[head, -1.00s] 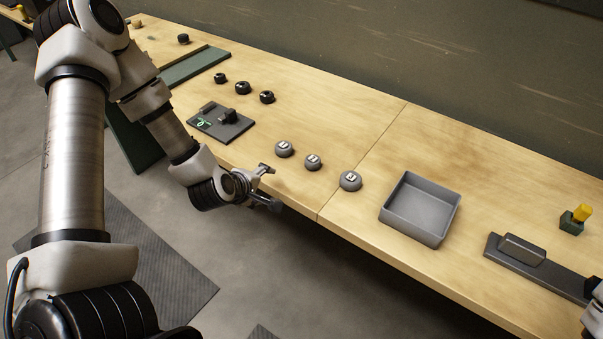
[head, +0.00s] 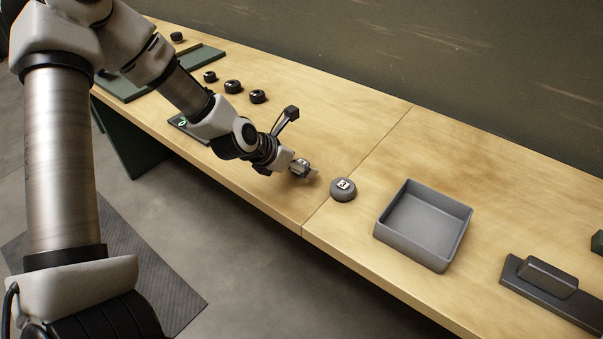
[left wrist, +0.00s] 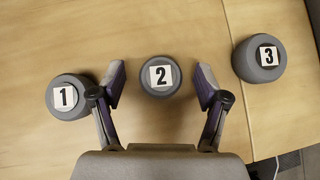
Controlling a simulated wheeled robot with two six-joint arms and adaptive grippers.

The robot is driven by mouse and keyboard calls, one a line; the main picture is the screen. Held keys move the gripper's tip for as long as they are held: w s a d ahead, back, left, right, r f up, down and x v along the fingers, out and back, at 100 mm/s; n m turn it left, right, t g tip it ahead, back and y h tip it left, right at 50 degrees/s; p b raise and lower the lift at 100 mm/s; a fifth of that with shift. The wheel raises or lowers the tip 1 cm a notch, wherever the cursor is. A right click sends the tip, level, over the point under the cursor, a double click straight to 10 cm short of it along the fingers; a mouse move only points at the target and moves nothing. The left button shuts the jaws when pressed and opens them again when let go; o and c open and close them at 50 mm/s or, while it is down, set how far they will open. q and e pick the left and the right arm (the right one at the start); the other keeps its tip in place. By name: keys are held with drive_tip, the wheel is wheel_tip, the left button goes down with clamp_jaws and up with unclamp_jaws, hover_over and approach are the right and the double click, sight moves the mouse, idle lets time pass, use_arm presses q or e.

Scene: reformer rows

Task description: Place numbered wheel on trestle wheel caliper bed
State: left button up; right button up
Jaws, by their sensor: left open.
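Three round grey wheels with white number labels show in the left wrist view: wheel 1 (left wrist: 67,96), wheel 2 (left wrist: 160,76) and wheel 3 (left wrist: 259,58). My left gripper (left wrist: 161,75) is open, with its fingertips on either side of wheel 2 and gaps on both sides. In the head view the left gripper (head: 306,170) is low over the table, left of wheel 3 (head: 343,189); wheels 1 and 2 are mostly hidden there. A dark plate with a green mark (head: 183,122), possibly the caliper bed, is mostly hidden behind my left arm. My right gripper is out of view.
A grey open tray (head: 381,232) stands right of wheel 3, looking empty. A dark fixture with a raised block (head: 548,277) lies farther right. Several black wheels (head: 233,87) sit toward the back left. The table's front edge runs close below the gripper.

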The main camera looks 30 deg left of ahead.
use_arm(q)
drive_tip(key=shift+w+d+f, duration=0.1)
drive_tip(key=shift+w+f, duration=0.2)
drive_tip(key=shift+f, duration=0.1)
drive_tip(key=shift+r, duration=0.15)
